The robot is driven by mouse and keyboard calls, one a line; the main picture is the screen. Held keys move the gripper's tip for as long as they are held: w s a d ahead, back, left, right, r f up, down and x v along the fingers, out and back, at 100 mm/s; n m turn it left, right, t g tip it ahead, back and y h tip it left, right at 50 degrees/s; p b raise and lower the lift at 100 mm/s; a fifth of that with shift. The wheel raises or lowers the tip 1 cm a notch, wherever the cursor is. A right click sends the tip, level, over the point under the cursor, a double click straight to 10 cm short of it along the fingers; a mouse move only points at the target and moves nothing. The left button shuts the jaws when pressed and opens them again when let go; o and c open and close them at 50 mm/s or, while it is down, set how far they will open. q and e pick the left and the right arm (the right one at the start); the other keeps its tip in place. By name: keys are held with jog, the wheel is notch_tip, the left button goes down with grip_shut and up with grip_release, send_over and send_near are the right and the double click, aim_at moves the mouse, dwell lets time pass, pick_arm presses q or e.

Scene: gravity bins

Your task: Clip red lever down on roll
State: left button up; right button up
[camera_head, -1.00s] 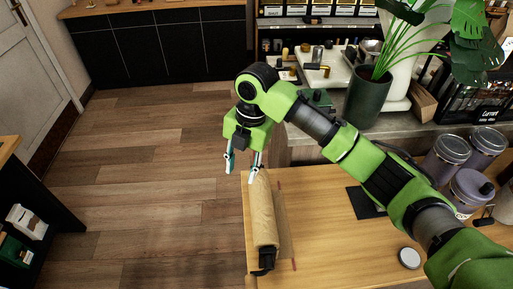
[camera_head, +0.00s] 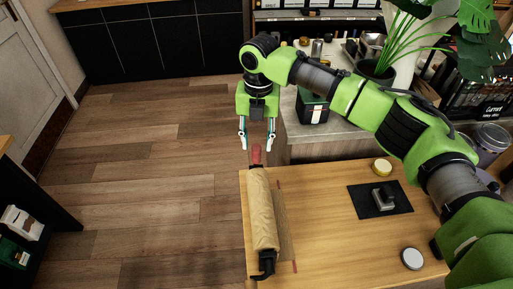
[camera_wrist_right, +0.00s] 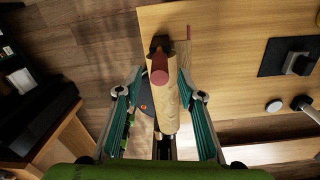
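A brown paper roll (camera_head: 261,209) lies lengthwise along the left edge of the wooden table, in a black holder. A red lever (camera_head: 256,154) sticks up at its far end. My right gripper (camera_head: 257,142) is open and empty just beyond and above the lever, fingers pointing down. In the right wrist view, the red lever (camera_wrist_right: 159,70) appears between the spread fingers (camera_wrist_right: 159,80), with the roll (camera_wrist_right: 168,112) behind it. I see no clear contact between the fingers and the lever. My left gripper is not in view.
The wooden table (camera_head: 325,230) has free room right of the roll. A black mat (camera_head: 365,207) with a grey object, a yellow-topped lid (camera_head: 381,166) and a white lid (camera_head: 412,258) lie there. A counter (camera_head: 310,143) with a potted plant stands behind.

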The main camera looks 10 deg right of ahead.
aim_at(256, 158)
jog(key=shift+f+p, duration=0.35)
jog(key=shift+f, duration=2)
grip_shut()
